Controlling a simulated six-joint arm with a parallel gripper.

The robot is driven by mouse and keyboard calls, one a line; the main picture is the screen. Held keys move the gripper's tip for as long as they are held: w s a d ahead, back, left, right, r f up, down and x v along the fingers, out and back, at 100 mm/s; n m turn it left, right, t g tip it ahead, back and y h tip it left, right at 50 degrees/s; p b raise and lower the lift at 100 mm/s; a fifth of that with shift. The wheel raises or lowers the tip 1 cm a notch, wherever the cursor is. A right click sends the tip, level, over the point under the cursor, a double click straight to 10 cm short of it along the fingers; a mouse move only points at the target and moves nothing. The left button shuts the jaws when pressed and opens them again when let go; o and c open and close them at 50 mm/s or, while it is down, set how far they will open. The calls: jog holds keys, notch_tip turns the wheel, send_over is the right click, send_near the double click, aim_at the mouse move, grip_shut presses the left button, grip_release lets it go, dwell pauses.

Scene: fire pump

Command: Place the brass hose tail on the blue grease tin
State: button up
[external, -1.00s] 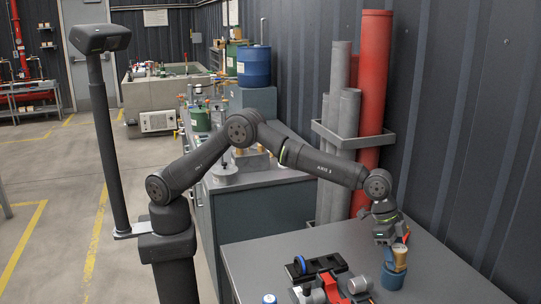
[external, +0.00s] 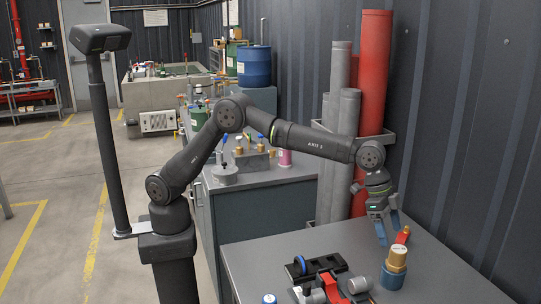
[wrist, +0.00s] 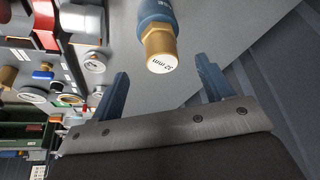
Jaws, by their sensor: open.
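The brass hose tail (external: 397,258) stands upright on the blue grease tin (external: 393,278) near the right of the bench, touching its top. In the wrist view the hose tail (wrist: 160,45) shows its white end face marked "52 mm", with the tin (wrist: 155,12) behind it. My gripper (external: 388,232) is open and empty, above and slightly left of the hose tail, apart from it. In the wrist view the open fingers (wrist: 162,72) lie to either side, short of the hose tail.
A black tray (external: 316,267) and red and grey fittings (external: 335,289) lie to the left. The bench top is clear at the right and behind. Red and grey pipes (external: 370,110) stand at the wall.

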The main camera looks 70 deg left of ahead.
aim_at(398, 249)
jog(key=v, duration=0.4)
jog(key=shift+r, duration=0.1)
jog(key=x, duration=1.2)
jog(key=shift+a, duration=0.1)
jog(key=shift+r, duration=1.6)
